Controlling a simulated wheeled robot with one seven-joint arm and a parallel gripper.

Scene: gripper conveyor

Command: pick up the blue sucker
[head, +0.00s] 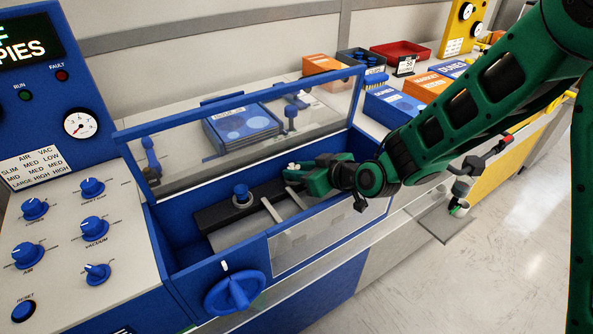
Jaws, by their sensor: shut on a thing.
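My gripper (289,174) reaches into the trough from the right, under the green arm. Its fingertips are to the right of that blue piece, apart from it in the picture. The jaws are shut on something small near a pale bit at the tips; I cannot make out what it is. Two grey strips (272,210) lie between the gripper and the blue piece.
A clear panel with a blue frame (235,105) stands along the trough's back. The low front wall carries a blue handwheel (234,291). A knob panel (85,235) is at left. Behind are blue booklets (241,128), boxes and a red tray (400,52).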

